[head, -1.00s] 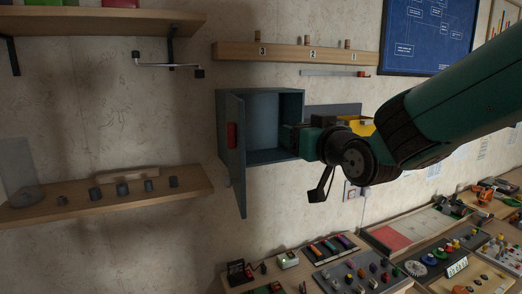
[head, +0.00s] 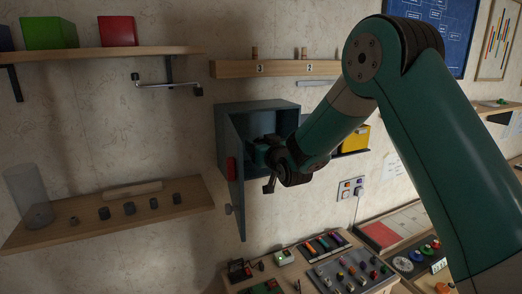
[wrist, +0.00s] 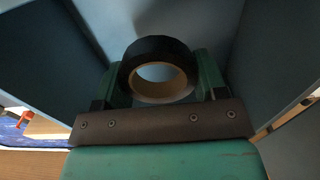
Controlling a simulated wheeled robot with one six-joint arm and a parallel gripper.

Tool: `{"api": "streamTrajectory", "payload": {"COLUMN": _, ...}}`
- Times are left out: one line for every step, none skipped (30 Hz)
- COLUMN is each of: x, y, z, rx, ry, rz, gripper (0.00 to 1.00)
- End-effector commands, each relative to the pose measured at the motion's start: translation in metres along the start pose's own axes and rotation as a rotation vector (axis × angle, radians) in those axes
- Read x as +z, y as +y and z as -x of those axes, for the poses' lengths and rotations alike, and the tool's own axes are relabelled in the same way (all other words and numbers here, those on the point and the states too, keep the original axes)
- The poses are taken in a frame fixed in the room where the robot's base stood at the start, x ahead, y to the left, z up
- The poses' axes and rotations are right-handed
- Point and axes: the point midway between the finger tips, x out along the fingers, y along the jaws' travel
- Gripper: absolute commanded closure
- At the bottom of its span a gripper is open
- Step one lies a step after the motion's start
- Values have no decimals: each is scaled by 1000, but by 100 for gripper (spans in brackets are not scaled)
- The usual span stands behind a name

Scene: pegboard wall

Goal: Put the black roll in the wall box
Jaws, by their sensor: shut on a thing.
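The wall box (head: 262,106) is a blue-grey cabinet fixed to the wall. Its door (head: 236,185), with a red patch, stands open toward the left. My gripper (head: 263,152) reaches into the box opening. In the wrist view, my gripper (wrist: 162,75) is shut on the black roll (wrist: 158,47), with a green finger on each side of it. The roll is a black ring with a tan inner core. Box walls surround it in that view. I cannot tell whether the roll touches the box floor. In the head view the roll is not clearly visible.
A lower left shelf (head: 110,213) holds a clear cylinder (head: 29,195) and several small dark pieces. A crank handle (head: 168,85) sticks out above the box's left. A yellow bin (head: 355,138) is right of the box. A cluttered bench (head: 305,270) lies below.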

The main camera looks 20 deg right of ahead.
Motion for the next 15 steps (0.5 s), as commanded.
{"api": "streamTrajectory", "payload": {"x": 2, "y": 0, "z": 0, "rx": 0, "ry": -2, "rz": 0, "gripper": 58}}
{"api": "streamTrajectory", "payload": {"x": 5, "y": 0, "z": 0, "rx": 0, "ry": -3, "rz": 0, "gripper": 58}}
{"api": "streamTrajectory", "payload": {"x": 10, "y": 0, "z": 1, "rx": 0, "ry": -5, "rz": 0, "gripper": 58}}
{"api": "streamTrajectory", "payload": {"x": 14, "y": 0, "z": 0, "rx": 0, "ry": -5, "rz": 0, "gripper": 58}}
{"api": "streamTrajectory", "payload": {"x": 19, "y": 0, "z": 0, "rx": 0, "ry": -7, "rz": 0, "gripper": 58}}
{"api": "streamTrajectory", "payload": {"x": 25, "y": 0, "z": 1, "rx": 1, "ry": -6, "rz": 1, "gripper": 58}}
{"api": "streamTrajectory", "payload": {"x": 30, "y": 0, "z": 1, "rx": 1, "ry": -6, "rz": 1, "gripper": 58}}
{"api": "streamTrajectory", "payload": {"x": 29, "y": 0, "z": 0, "rx": 1, "ry": -3, "rz": 0, "gripper": 58}}
{"api": "streamTrajectory", "payload": {"x": 30, "y": 0, "z": -2, "rx": 1, "ry": -2, "rz": 0, "gripper": 58}}
{"api": "streamTrajectory", "payload": {"x": 32, "y": 0, "z": -3, "rx": 1, "ry": -2, "rz": 0, "gripper": 58}}
{"api": "streamTrajectory", "payload": {"x": 34, "y": 0, "z": -3, "rx": 1, "ry": -1, "rz": 0, "gripper": 58}}
{"api": "streamTrajectory", "payload": {"x": 36, "y": 0, "z": -3, "rx": 1, "ry": 0, "rz": 0, "gripper": 58}}
{"api": "streamTrajectory", "payload": {"x": 37, "y": 0, "z": -3, "rx": 1, "ry": 1, "rz": 0, "gripper": 58}}
{"api": "streamTrajectory", "payload": {"x": 37, "y": 0, "z": -3, "rx": 1, "ry": 1, "rz": 0, "gripper": 58}}
{"api": "streamTrajectory", "payload": {"x": 38, "y": 0, "z": -3, "rx": 1, "ry": 2, "rz": 0, "gripper": 58}}
